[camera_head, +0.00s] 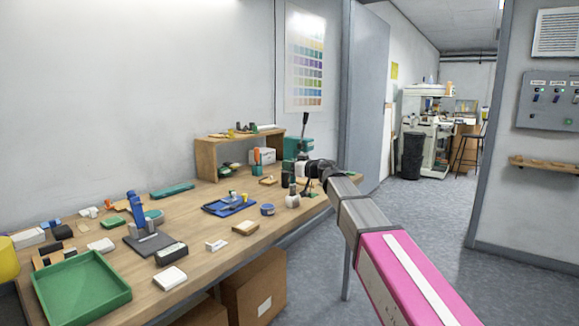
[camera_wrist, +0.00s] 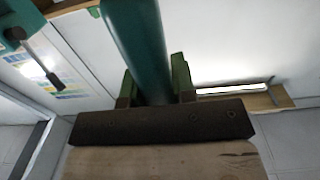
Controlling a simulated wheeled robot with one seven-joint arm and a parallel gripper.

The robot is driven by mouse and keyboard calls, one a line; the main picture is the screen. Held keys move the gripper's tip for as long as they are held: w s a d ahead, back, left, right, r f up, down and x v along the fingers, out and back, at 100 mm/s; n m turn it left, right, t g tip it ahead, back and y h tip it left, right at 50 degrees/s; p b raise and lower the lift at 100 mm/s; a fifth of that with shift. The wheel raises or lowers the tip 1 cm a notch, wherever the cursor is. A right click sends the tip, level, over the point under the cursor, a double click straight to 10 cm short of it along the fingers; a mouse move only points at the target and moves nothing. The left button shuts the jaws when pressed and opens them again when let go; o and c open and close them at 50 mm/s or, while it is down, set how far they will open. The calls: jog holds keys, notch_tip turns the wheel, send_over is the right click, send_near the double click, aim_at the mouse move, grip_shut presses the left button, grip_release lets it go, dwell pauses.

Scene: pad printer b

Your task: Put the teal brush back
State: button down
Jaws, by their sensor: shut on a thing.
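My gripper (camera_wrist: 156,88) is shut around a teal round shaft, the teal brush (camera_wrist: 135,40), which runs up out of the wrist view between the two green-sided fingers. The brush's far end is out of that view. An upright orange tool stands in a teal holder (camera_head: 257,168) in front of the wooden shelf.
The teal machine (camera_head: 297,149) with its lever stands at the bench's far right; it also shows in the wrist view (camera_wrist: 14,28). The bench (camera_head: 205,275) holds a green tray (camera_head: 82,290), a blue tray (camera_head: 229,206) and small items. The wooden shelf (camera_head: 206,160) stands behind. Floor is clear right.

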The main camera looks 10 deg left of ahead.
jog(key=shift+f, duration=2)
dwell(1.7)
dwell(0.6)
jog(key=c, duration=1.1)
grip_release()
jog(key=shift+r, duration=0.1)
jog(key=shift+r, duration=0.9)
jog(key=o, duration=1.1)
